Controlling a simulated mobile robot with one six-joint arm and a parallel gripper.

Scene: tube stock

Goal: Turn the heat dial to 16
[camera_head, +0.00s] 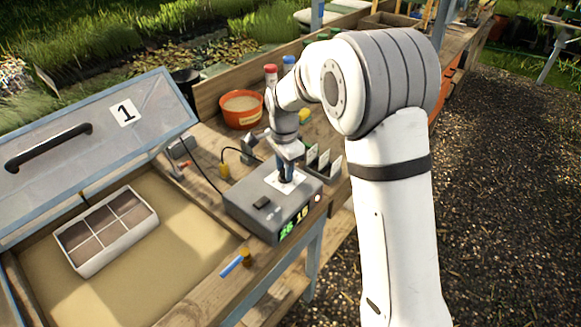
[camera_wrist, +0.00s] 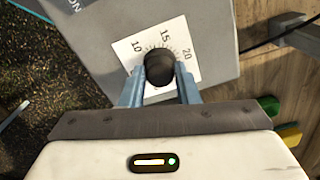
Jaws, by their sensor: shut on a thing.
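The heat dial is a round black knob (camera_wrist: 159,69) on a white scale plate (camera_wrist: 190,48), with 10, 15 and 20 readable around it in the wrist view. The plate is on top of a grey control box (camera_head: 258,217) on the bench. My gripper (camera_wrist: 160,88) points down at the dial, its two blue fingers shut on the knob from both sides. In the head view my gripper (camera_head: 285,172) stands over the plate and hides most of the knob. A pointer mark on the knob cannot be made out. The box's front has a lit green and yellow display (camera_head: 293,224), too small to read surely.
A cold frame with a raised lid (camera_head: 95,150) marked 1 stands left, holding a white seed tray (camera_head: 107,262). An orange pot (camera_head: 242,120) is behind the box. Small label cards (camera_head: 323,160) stand right of my gripper. A blue marker (camera_head: 231,267) lies in front.

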